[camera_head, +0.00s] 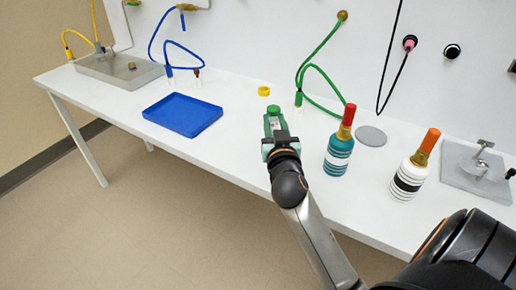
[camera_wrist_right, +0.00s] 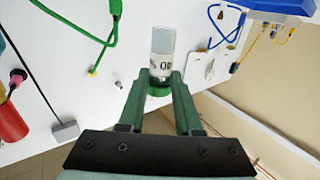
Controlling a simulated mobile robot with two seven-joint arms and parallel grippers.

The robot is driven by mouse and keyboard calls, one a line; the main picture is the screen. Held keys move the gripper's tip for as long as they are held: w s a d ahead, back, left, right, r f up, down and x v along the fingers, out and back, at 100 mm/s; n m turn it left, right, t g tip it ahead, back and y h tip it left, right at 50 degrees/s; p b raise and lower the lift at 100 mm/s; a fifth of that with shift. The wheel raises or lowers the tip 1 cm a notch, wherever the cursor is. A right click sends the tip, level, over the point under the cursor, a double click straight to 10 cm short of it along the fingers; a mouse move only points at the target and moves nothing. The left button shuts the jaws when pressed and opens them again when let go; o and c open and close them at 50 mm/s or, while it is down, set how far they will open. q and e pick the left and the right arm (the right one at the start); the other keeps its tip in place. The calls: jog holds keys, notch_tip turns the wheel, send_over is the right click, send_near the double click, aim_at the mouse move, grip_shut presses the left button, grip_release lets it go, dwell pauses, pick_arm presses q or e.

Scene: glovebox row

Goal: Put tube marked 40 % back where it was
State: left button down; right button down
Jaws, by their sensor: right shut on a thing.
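My right gripper (camera_head: 275,132) is over the white bench (camera_head: 235,150), near its front edge. It is shut on a small tube with a green cap (camera_head: 273,110). In the right wrist view the tube (camera_wrist_right: 162,45) shows a clear body and a white label with dark print. The print is upside down and only partly legible, with a % sign and a 0. The green fingers (camera_wrist_right: 160,80) close around its capped end. I cannot tell whether the tube touches the bench. My left gripper is not in view.
A teal bottle (camera_head: 338,160) and a white striped bottle (camera_head: 408,178) stand to the right. A grey disc (camera_head: 371,136) lies behind them. A blue tray (camera_head: 182,115) is to the left.

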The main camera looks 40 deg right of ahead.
jog(key=w+f, duration=0.1)
jog(key=a+f, duration=0.1)
jog(key=f, duration=0.1)
jog(key=w+a+f+b, duration=0.1)
jog(key=shift+w+f, duration=0.2)
jog(key=shift+w, duration=0.1)
jog(key=f, duration=0.2)
jog(key=f+b, duration=0.1)
jog(key=shift+w+a+f, duration=0.15)
jog(key=shift+w+a, duration=0.15)
jog(key=shift+a, duration=0.05)
jog(key=shift+f, duration=0.3)
jog(key=shift+f, duration=0.15)
jog(key=c, duration=0.6)
grip_release()
